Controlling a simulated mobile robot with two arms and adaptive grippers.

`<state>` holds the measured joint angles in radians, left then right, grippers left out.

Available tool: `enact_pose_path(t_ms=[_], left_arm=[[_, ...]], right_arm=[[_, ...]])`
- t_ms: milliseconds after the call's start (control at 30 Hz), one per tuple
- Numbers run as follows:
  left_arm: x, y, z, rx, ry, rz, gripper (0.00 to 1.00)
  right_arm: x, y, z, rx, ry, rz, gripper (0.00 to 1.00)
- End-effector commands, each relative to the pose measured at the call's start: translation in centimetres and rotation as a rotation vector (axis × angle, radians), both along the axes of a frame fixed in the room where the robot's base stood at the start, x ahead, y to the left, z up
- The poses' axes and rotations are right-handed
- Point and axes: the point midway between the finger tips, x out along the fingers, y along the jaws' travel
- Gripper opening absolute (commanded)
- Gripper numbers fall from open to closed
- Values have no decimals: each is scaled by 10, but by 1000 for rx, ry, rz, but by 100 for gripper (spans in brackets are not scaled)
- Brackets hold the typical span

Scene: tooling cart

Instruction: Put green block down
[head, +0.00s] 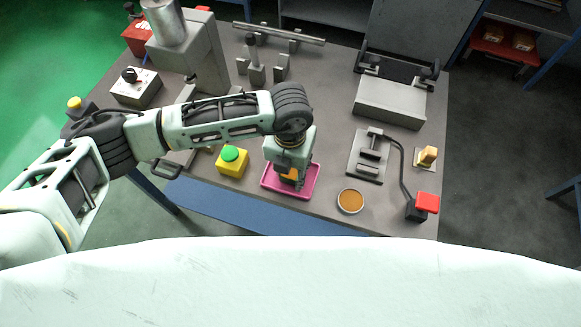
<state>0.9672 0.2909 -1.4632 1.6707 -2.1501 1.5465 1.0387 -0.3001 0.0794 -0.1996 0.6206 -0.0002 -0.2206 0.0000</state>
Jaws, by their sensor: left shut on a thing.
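My left gripper (292,189) points down over the pink tray (269,184), at the front edge of the table. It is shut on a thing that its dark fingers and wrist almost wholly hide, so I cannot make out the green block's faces. A small orange patch shows by the fingers; I cannot tell what it belongs to. The fingertips are low, at or just above the tray floor; I cannot tell whether the held thing touches it. My right gripper is not in view.
A yellow box with a green button (230,155) stands left of the tray. A round dish with orange-brown filling (350,201) is to its right. Farther right are a metal fixture (364,165) and a red-topped switch (427,203). A grey machine (388,102) stands behind.

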Motion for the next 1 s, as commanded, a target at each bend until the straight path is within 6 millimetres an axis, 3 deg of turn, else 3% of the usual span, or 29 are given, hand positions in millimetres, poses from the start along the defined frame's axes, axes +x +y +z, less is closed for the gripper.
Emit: enact_pose_path(t_ms=[233, 667, 1000], left_arm=[[0, 0, -1, 0, 0, 0, 54], [1, -1, 6, -2, -2, 0, 54], [1, 0, 72, -2, -7, -2, 54]], right_arm=[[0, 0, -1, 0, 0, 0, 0], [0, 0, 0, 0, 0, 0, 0], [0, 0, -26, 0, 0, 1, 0]])
